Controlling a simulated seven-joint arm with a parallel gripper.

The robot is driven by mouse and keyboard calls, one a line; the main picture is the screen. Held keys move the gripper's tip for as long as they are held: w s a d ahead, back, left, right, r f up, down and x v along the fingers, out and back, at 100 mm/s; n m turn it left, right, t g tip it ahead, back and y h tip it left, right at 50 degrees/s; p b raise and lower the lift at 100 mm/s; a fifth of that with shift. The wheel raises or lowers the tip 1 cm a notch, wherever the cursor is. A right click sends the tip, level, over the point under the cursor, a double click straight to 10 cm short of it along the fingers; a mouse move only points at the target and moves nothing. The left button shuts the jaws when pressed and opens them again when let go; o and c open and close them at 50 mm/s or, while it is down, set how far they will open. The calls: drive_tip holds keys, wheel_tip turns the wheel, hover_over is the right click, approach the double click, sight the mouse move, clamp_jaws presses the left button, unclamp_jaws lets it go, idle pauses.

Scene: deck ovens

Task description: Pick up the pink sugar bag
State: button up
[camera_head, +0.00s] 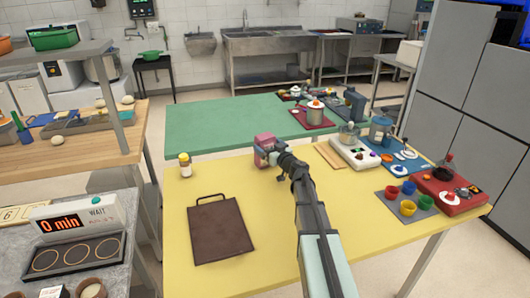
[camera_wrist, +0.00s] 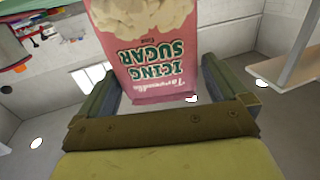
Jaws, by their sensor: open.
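The pink sugar bag (camera_head: 265,146) stands on the yellow table (camera_head: 260,210) near its far edge. In the wrist view the bag (camera_wrist: 150,60) shows upside down, with "ICING SUGAR" printed on it. My gripper (camera_head: 272,153) is at the bag, and my arm covers part of the table in front of it. In the wrist view my gripper (camera_wrist: 160,92) is open, with one finger on each side of the bag's near end. I cannot tell whether either finger touches the bag.
A brown board (camera_head: 218,231) with a handle lies at the left of the yellow table. A small yellow-lidded jar (camera_head: 185,166) stands behind it. Colored cups (camera_head: 408,206), a red tray (camera_head: 447,193) and a white scale (camera_head: 355,151) fill the right side. A green table (camera_head: 215,124) stands behind.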

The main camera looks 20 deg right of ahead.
drive_tip(key=shift+x, duration=2.65)
drive_tip(key=shift+d+r, duration=0.15)
drive_tip(key=c, duration=1.5)
drive_tip(key=shift+c, duration=0.4)
drive_tip(key=shift+r, duration=0.1)
